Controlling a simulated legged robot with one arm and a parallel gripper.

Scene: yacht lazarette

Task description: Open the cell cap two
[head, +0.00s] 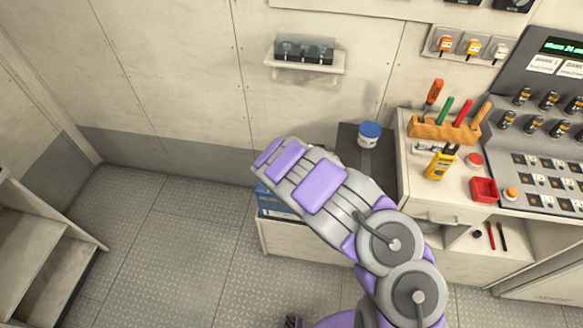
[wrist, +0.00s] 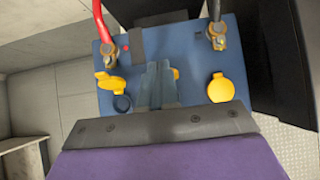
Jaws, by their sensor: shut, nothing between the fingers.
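In the wrist view a blue battery (wrist: 190,60) fills the middle. A yellow cell cap at its left (wrist: 107,84) appears swung open beside a dark round opening (wrist: 122,103). A round yellow cap (wrist: 220,88) at the right looks seated. A bit of yellow (wrist: 176,73) shows behind my fingers, probably the middle cap, mostly hidden. My gripper (wrist: 157,75) is shut and empty over the middle of the battery top; whether it touches the cap I cannot tell. In the head view the battery (head: 275,206) is largely behind my arm, which also hides my gripper.
A red cable (wrist: 101,20) and a black cable with clamp (wrist: 217,36) rise from the battery's far side. In the head view a workbench (head: 412,185) with tools and a blue-lidded jar (head: 369,134) stand to the right. Open floor (head: 150,240) lies left.

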